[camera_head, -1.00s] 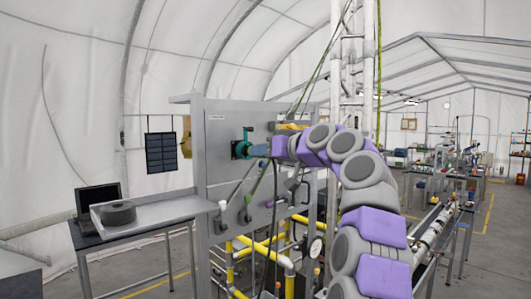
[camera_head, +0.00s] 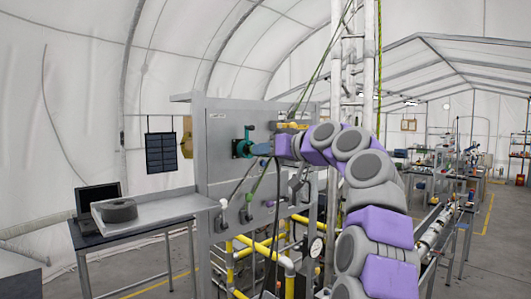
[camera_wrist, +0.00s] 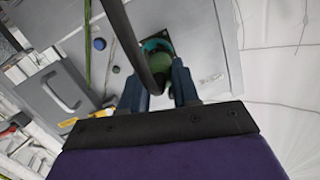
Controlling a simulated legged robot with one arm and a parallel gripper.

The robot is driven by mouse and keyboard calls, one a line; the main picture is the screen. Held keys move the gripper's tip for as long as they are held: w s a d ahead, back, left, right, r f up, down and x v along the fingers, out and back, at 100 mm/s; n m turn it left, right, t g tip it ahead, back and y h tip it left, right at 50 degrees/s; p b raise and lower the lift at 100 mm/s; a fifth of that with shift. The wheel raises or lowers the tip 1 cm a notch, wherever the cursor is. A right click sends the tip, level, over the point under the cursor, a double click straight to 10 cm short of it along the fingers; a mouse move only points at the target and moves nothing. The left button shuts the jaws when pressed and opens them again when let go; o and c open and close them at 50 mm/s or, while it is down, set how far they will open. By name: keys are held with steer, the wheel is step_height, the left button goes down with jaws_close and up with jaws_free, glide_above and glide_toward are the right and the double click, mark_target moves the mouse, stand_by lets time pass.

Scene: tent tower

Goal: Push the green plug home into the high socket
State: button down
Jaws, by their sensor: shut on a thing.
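My gripper (camera_wrist: 157,88) has its two blue fingers shut on the green plug (camera_wrist: 158,62), with a dark cable crossing in front of it. Just beyond the plug is the teal ring of the high socket (camera_wrist: 156,44), on the grey panel. The plug's front overlaps the ring in this view; how deep it sits I cannot tell. In the head view my gripper (camera_head: 262,149) is close to the right of the teal socket (camera_head: 243,146), high on the panel. The plug is mostly hidden there.
Yellow pipes (camera_head: 262,247) and a gauge (camera_head: 316,246) stand below. A shelf (camera_head: 165,208) with a dark roll (camera_head: 119,210) juts out to the left. A black cable hangs beneath my gripper.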

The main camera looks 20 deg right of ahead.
steer(key=shift+w+d, duration=0.15)
steer(key=shift+d, duration=0.25)
steer(key=shift+p+x, duration=0.8)
steer(key=shift+x, duration=0.2)
stand_by(1.2)
steer(key=c, duration=0.8)
jaws_free()
steer(key=shift+r, duration=0.1)
steer(key=shift+o, duration=0.2)
steer(key=b+v, duration=0.2)
steer(key=v, duration=1.5)
steer(key=shift+b, duration=0.35)
